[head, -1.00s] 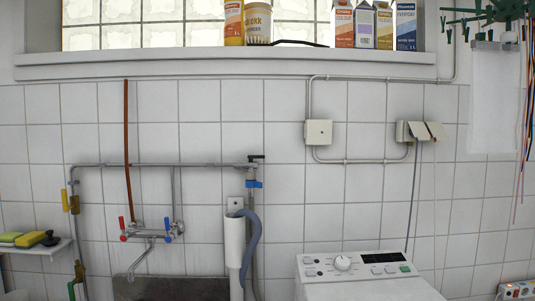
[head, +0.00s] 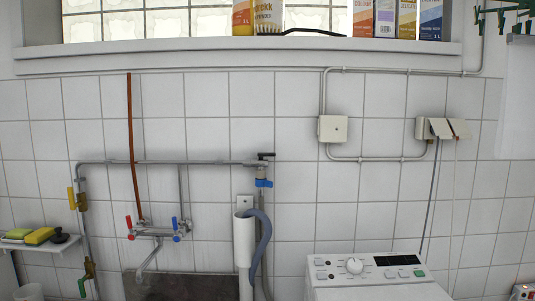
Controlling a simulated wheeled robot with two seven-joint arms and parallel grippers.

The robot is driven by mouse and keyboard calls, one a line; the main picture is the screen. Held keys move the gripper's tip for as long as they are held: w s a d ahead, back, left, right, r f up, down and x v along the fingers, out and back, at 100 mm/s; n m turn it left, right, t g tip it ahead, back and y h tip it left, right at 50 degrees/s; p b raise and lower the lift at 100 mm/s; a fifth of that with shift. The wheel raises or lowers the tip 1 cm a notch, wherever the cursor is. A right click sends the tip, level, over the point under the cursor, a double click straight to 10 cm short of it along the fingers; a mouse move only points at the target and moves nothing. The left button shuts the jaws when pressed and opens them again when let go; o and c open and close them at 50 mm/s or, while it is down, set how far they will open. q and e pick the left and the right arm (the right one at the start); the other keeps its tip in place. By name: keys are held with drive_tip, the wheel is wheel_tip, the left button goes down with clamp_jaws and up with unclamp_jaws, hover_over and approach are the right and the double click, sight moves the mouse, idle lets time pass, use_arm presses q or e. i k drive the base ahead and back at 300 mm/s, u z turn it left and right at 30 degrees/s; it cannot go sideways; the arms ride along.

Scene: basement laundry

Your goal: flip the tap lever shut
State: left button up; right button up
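Several tap handles show on the wall pipes in the head view. A black lever (head: 266,155) sits on top of a tap with a blue collar (head: 263,183), at the right end of the horizontal pipe. A yellow lever (head: 71,198) stands upright beside the left vertical pipe. A green lever (head: 82,286) points down lower on that pipe. A mixer tap has a red handle (head: 130,227) and a blue handle (head: 176,229). I cannot tell which lever the task means. Neither of my grippers is in view.
A white washing machine (head: 370,284) stands at the lower right. A grey hose (head: 265,235) hooks into a white standpipe (head: 243,255) below the black-levered tap. A dark basin (head: 180,286) is under the mixer. A shelf with sponges (head: 40,236) is at the left. Cartons stand on the window ledge (head: 240,61).

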sight(260, 155)
drive_tip(key=u, duration=1.9)
drive_tip(key=i, duration=1.55)
drive_tip(key=z, duration=3.7)
